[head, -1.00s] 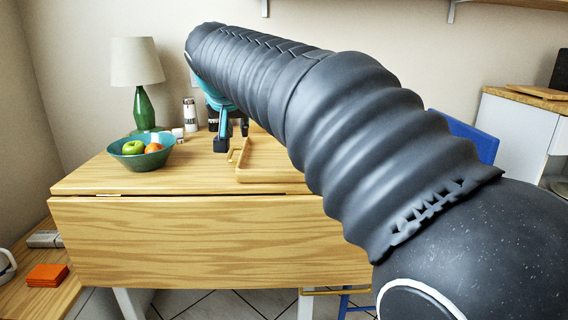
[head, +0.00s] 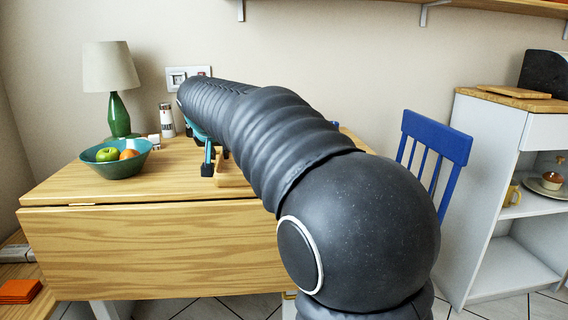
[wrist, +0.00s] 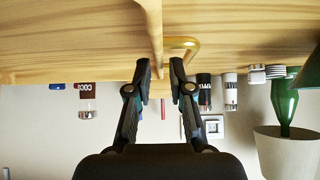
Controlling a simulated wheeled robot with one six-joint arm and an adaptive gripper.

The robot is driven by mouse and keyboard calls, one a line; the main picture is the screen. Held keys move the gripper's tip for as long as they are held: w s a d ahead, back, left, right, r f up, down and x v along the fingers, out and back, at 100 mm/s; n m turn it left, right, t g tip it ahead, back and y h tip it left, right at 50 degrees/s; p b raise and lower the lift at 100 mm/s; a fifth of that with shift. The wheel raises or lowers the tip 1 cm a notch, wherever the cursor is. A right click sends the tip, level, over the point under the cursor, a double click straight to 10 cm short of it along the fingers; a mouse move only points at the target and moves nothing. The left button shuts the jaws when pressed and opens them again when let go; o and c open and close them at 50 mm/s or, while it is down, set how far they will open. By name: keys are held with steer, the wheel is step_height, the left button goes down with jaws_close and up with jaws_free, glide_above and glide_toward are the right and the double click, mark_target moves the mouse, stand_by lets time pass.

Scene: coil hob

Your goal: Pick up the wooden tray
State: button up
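The wooden tray (head: 232,174) lies on the wooden table; my arm hides most of it in the head view. In the wrist view, which is upside down, its raised rim (wrist: 155,40) runs down between my fingers, and a brass handle (wrist: 183,42) sticks out to the right of it. My gripper (wrist: 160,70) is open, with one finger on each side of the rim. Gaps show between the fingers and the rim, and contact cannot be made out. In the head view my gripper (head: 214,163) is at the tray's left end.
A teal fruit bowl (head: 116,160), a green lamp (head: 118,110) and a shaker (head: 166,120) stand on the table (head: 90,185) to the left. A blue chair (head: 436,138) and a white cabinet (head: 488,150) are at the right. The table's front left is clear.

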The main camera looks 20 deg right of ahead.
steer(key=shift+x, duration=1)
jaws_close()
